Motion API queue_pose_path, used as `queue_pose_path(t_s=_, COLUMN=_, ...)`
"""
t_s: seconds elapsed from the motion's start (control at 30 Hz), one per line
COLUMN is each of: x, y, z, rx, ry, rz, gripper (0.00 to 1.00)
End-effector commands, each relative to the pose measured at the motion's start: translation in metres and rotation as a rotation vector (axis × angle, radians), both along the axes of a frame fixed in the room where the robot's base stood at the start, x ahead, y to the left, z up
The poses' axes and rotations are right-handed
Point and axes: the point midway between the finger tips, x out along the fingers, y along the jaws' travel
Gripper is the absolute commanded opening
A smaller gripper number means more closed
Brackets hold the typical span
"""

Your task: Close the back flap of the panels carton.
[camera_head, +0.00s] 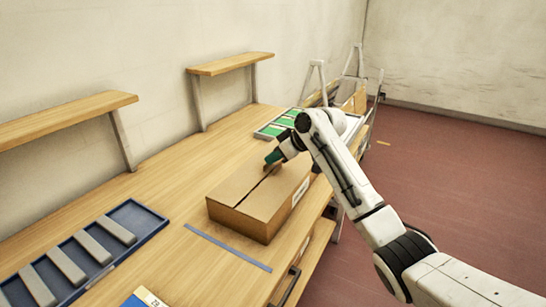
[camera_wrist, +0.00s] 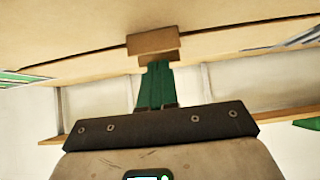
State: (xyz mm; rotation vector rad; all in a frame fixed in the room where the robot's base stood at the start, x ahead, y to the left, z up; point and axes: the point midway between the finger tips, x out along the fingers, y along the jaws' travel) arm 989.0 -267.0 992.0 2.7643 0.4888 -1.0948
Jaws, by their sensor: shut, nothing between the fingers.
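The panels carton (camera_head: 255,228) is a brown cardboard box on the wooden bench. Its two long top flaps lie about flat, with a narrow dark gap between them. The back flap (camera_head: 236,184) is on the left side of that gap, toward the wall. My gripper (camera_head: 271,160) is over the far end of the carton top, at the gap. Its green fingers (camera_wrist: 155,88) are together and hold nothing. A small brown piece (camera_wrist: 153,44) shows at their tips against the carton top; I cannot tell whether they touch the flap.
A blue tray (camera_head: 150,212) with several grey bars lies left of the carton. A blue-grey strip (camera_head: 228,247) lies in front of it. A tray with green panels (camera_head: 272,131) is behind. Wooden shelves (camera_head: 232,63) stand along the wall. Red floor is open at right.

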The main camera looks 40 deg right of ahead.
Motion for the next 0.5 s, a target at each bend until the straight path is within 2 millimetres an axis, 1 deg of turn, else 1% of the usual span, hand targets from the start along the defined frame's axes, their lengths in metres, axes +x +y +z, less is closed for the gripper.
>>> queue_pose_path(t_s=0.23, x=0.000, y=0.000, z=0.002, rx=0.000, ry=0.001, rz=0.000, gripper=0.00)
queue_pose_path(t_s=0.5, x=0.000, y=0.000, z=0.014, rx=0.000, ry=0.002, rz=0.001, gripper=0.00)
